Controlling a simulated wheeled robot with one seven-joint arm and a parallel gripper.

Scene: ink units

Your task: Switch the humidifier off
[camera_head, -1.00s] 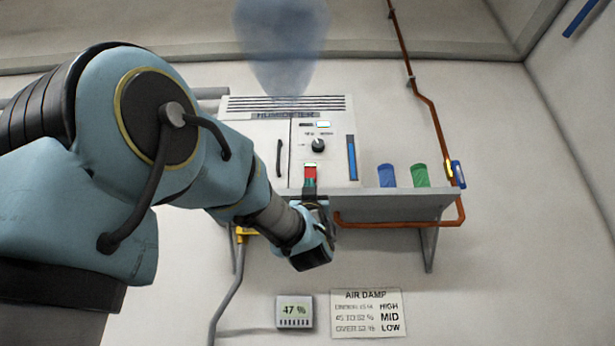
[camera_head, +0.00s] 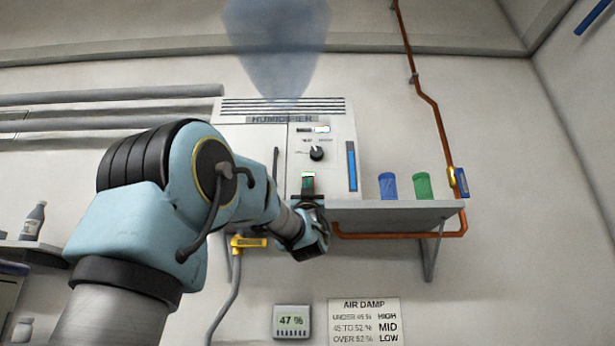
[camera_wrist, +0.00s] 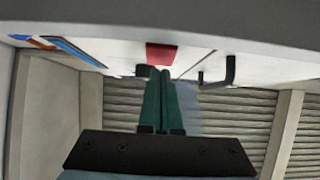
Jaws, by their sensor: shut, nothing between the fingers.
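The humidifier (camera_head: 235,150) is a white wall cabinet with a top grille, a dark knob (camera_head: 316,153), a small lit display (camera_head: 322,129) and a blue level strip (camera_head: 352,166). A pale blue plume (camera_head: 275,45) hangs above it. My gripper (camera_head: 308,186) is at the lower front, below the knob; a small light green patch shows at its tips. In the wrist view my green fingers (camera_wrist: 163,74) are shut together and empty. Their tips point at a red patch (camera_wrist: 161,54) on the front panel, very close. I cannot tell if they touch it.
A dark handle (camera_head: 276,165) is left of the fingers. A shelf (camera_head: 400,206) holds a blue cup (camera_head: 387,186) and a green cup (camera_head: 423,186). A copper pipe (camera_head: 430,103) runs right. A gauge (camera_head: 291,321) reads 47 %, beside an AIR DAMP card (camera_head: 363,321).

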